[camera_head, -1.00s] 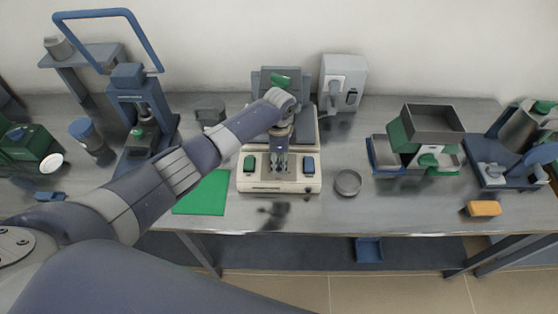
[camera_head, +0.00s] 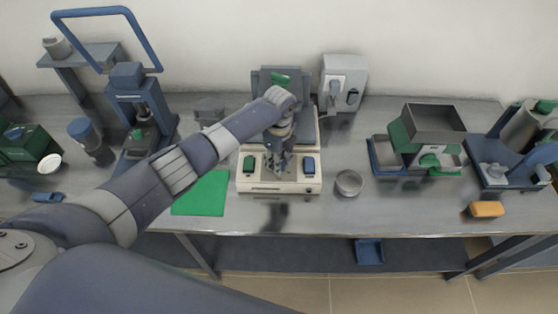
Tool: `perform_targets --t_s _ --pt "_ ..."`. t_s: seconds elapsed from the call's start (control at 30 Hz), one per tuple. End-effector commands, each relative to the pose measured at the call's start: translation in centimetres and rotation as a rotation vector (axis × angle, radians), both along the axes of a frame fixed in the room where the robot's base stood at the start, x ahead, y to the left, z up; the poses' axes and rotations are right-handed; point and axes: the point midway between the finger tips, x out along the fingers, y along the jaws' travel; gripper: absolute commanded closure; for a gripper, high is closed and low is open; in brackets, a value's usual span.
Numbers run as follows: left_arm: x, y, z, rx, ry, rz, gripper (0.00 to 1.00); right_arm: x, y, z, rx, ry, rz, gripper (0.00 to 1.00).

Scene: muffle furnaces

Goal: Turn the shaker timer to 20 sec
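The shaker (camera_head: 250,186) is a cream-coloured machine in the middle of the bench, with a green switch (camera_head: 250,164) on the left and a blue switch (camera_head: 308,165) on the right of its front panel. My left gripper (camera_head: 279,173) points down at the panel between the two switches. The timer knob cannot be made out; the gripper and wrist cover the panel's middle. The fingers are small and dark here, and I cannot tell whether they are open or shut or touch anything. My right gripper is not in view.
A green mat (camera_head: 203,194) lies left of the shaker and a round metal dish (camera_head: 349,183) right of it. A grey wall box (camera_head: 342,83) stands behind. The front bench strip is mostly clear.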

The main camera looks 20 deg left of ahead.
Motion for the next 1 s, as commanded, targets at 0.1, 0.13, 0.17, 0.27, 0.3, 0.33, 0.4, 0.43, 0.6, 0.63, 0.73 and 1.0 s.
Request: perform_targets --t_s 0.1,0.13,0.17,0.27,0.3,0.33,0.4,0.43,0.6,0.63,0.73,1.0 --pt "0.07 0.01 0.08 -0.001 -0.002 -0.01 0.92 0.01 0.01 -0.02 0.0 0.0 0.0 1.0" --pt "0.07 0.01 0.09 -0.001 -0.002 -0.011 0.92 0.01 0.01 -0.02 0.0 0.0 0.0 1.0" --pt "0.07 0.01 0.09 -0.001 -0.002 -0.011 0.92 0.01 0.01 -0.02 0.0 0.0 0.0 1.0" --pt "0.08 0.0 0.1 -0.001 -0.002 -0.011 0.92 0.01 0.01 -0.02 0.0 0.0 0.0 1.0" --pt "0.08 0.0 0.1 -0.001 -0.002 -0.011 0.92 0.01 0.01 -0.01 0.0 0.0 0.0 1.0" --pt "0.08 0.0 0.1 -0.001 -0.002 -0.011 0.92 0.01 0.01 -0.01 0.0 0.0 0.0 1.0" --pt "0.08 0.0 0.1 -0.001 -0.002 -0.011 0.92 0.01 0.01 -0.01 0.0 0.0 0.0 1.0" --pt "0.08 0.0 0.1 -0.001 -0.002 -0.011 0.92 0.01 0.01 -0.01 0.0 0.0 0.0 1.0" --pt "0.07 0.01 0.09 -0.001 -0.002 -0.01 0.47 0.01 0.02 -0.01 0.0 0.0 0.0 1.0" --pt "0.07 0.01 0.08 -0.001 -0.002 -0.01 0.47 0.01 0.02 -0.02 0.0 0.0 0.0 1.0" --pt "0.05 0.01 0.06 0.0 -0.001 -0.01 0.47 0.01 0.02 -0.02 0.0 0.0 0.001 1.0" --pt "0.12 -0.01 0.85 -0.001 -0.004 -0.011 0.47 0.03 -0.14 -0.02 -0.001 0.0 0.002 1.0"
